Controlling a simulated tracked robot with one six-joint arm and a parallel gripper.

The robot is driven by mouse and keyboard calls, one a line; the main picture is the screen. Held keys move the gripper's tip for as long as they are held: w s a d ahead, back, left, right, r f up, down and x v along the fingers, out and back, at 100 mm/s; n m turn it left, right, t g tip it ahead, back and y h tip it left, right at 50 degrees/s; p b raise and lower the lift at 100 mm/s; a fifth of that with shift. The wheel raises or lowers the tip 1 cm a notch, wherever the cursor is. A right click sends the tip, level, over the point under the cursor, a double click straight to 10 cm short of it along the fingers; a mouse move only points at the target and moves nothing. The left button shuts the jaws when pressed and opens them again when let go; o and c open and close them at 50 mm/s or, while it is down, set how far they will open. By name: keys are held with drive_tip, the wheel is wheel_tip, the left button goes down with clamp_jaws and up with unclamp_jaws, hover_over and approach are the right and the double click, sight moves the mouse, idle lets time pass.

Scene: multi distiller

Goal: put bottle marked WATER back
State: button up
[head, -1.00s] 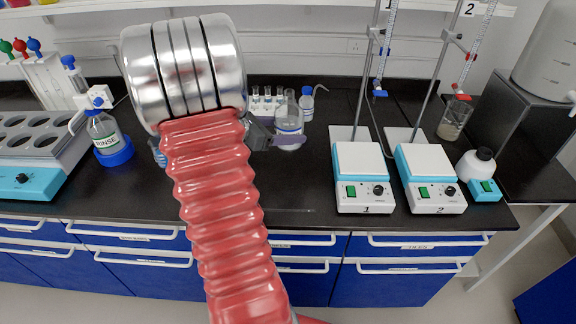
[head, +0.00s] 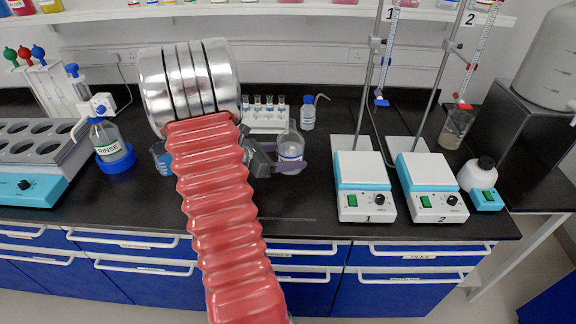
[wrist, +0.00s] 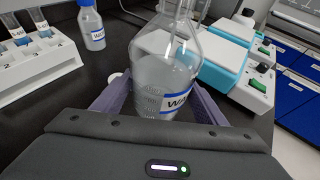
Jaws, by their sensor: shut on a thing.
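A clear glass bottle with a narrow neck (wrist: 165,75) and a blue-and-white label, of which "WA" and part of another letter show, stands upright between the purple fingers of my gripper (wrist: 155,98) in the wrist view. My gripper is shut on its body. In the head view the bottle (head: 290,148) is right of my red arm, and one purple finger of my gripper (head: 289,168) crosses its lower part. I cannot tell whether its base touches the black bench.
Behind are a blue-capped spout bottle (head: 308,113) and a white vial rack (head: 264,122). Two stirrer plates (head: 362,180) with burette stands are to the right. A RINSE bottle (head: 107,140) and a blue beaker (head: 161,157) are left. Black bench between bottle and plates is clear.

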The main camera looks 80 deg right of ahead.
drive_tip(key=shift+f, duration=1.55)
drive_tip(key=o, duration=1.7)
drive_tip(key=shift+f, duration=0.15)
drive_tip(key=shift+w+a+r, duration=0.15)
drive_tip(key=shift+r, duration=0.05)
drive_tip(key=v, duration=1.1)
drive_tip(key=shift+w+a+r, duration=0.1)
drive_tip(key=shift+a+r, duration=0.05)
drive_tip(key=shift+a, duration=0.05)
